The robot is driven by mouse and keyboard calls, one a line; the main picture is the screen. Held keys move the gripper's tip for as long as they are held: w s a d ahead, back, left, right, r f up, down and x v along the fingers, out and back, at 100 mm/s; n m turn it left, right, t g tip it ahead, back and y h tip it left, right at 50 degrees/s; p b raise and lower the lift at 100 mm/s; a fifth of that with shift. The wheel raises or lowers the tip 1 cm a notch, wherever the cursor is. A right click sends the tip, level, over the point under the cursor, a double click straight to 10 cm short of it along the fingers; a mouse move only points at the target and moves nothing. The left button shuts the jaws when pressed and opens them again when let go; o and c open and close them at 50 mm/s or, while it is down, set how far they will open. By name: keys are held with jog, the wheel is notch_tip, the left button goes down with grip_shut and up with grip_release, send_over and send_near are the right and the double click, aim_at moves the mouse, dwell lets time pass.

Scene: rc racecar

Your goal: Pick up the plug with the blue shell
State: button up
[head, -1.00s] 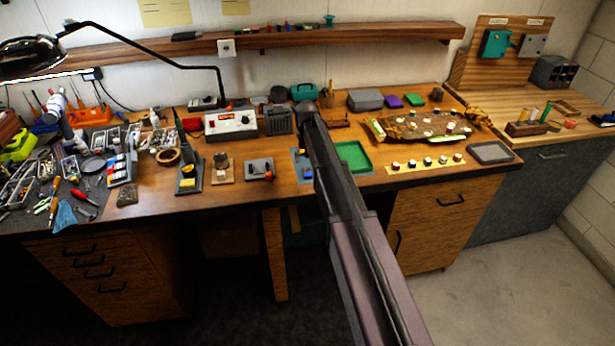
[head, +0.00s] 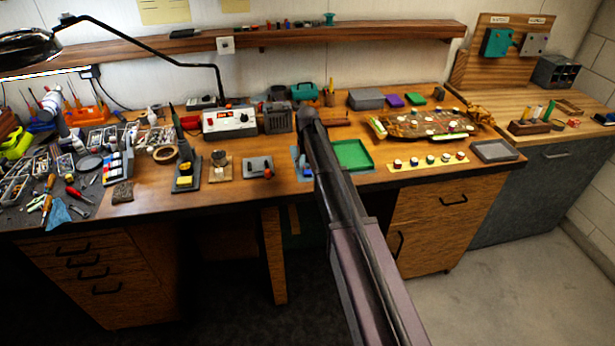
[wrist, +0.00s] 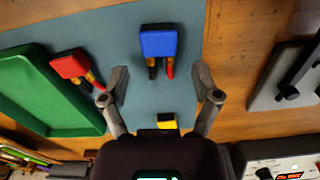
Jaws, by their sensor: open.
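The plug with the blue shell (wrist: 160,42) lies on a blue-grey mat (wrist: 112,32) in the wrist view, its two prongs, one dark and one red, pointing toward my gripper. My gripper (wrist: 161,82) is open and empty. Its fingertips stand apart on either side of the space just below the prongs. A plug with a red shell (wrist: 70,64) lies to the left, and one with a yellow shell (wrist: 167,121) lies between the fingers near the palm. In the head view a small blue patch (head: 307,172) shows beside my arm, which hides the gripper.
A green tray (wrist: 30,95) borders the mat on the left; it also shows in the head view (head: 353,155). A grey fixture with a dark lever (wrist: 285,75) stands to the right. A meter box with a red display (head: 229,123) stands behind on the bench.

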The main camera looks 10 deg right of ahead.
jog(key=shift+f+b, duration=0.4)
jog(key=shift+f, duration=0.25)
jog(key=c, duration=1)
